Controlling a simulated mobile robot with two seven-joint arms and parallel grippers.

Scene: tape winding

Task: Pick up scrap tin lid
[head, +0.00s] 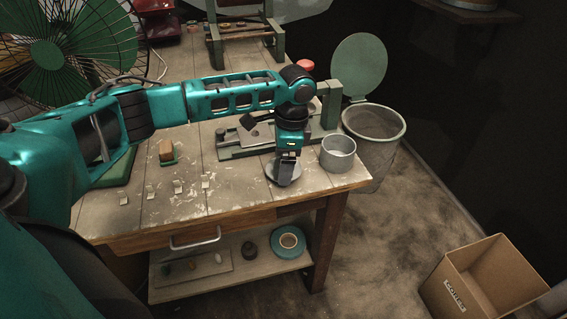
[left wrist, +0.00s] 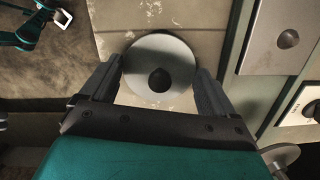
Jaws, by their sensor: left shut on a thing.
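The scrap tin lid (head: 270,173) is a round grey disc at the front right of the workbench. Whether the lid touches the bench top is hard to tell. The open grey scrap tin (head: 338,160) stands just right of the gripper.
A metal fixture (head: 240,147) lies just behind the gripper. A mesh bin (head: 374,140) stands beyond the bench's right edge. A brown block (head: 166,150) and several small pale pieces lie left. A cardboard box (head: 470,290) is on the floor. The bench's front middle is mostly clear.

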